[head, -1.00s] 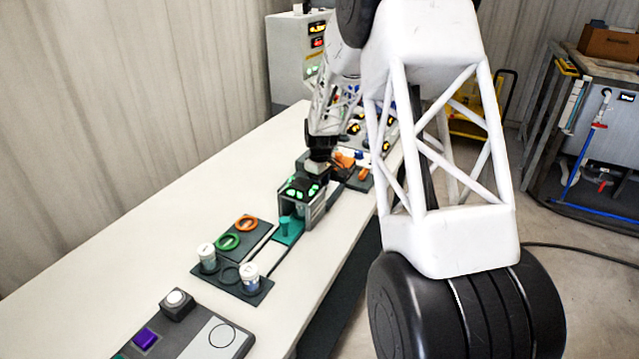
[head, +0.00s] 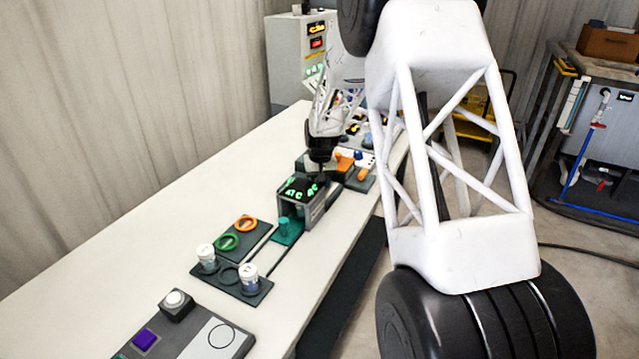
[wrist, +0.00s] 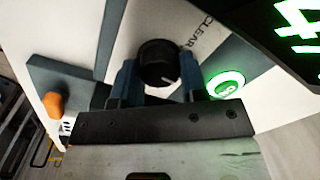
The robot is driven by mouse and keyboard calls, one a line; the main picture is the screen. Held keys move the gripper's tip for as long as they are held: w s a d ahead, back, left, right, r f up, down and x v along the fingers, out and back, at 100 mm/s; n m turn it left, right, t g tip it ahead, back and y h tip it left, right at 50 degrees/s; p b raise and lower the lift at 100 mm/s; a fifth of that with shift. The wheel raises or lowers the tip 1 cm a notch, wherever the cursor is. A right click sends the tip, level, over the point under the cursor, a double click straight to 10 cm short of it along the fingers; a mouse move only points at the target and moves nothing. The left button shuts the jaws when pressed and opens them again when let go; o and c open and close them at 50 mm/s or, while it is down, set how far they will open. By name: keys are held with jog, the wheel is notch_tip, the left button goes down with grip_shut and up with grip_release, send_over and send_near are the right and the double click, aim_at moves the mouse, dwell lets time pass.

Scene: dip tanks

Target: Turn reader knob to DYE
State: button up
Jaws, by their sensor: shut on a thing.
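The reader knob (wrist: 157,58) is a round black knob in the wrist view, with a small light mark on its lower edge. My gripper (wrist: 158,80) has its two blue fingers on either side of the knob and is shut on it. The word CLEAR is printed on the pale panel to the knob's upper right. I see no DYE label. In the head view, my gripper (head: 320,168) is at the far side of the reader box (head: 309,205), and the knob is hidden there.
A lit green ON button (wrist: 225,86) is just right of the right finger. A dark display (head: 299,187) with green characters tops the reader box. The table's left side (head: 170,200) is clear.

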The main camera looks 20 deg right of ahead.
dwell(0.4)
jog(key=o, duration=0.9)
jog(key=shift+r, duration=0.1)
jog(key=shift+d+r, duration=0.1)
jog(key=shift+r, duration=3.75)
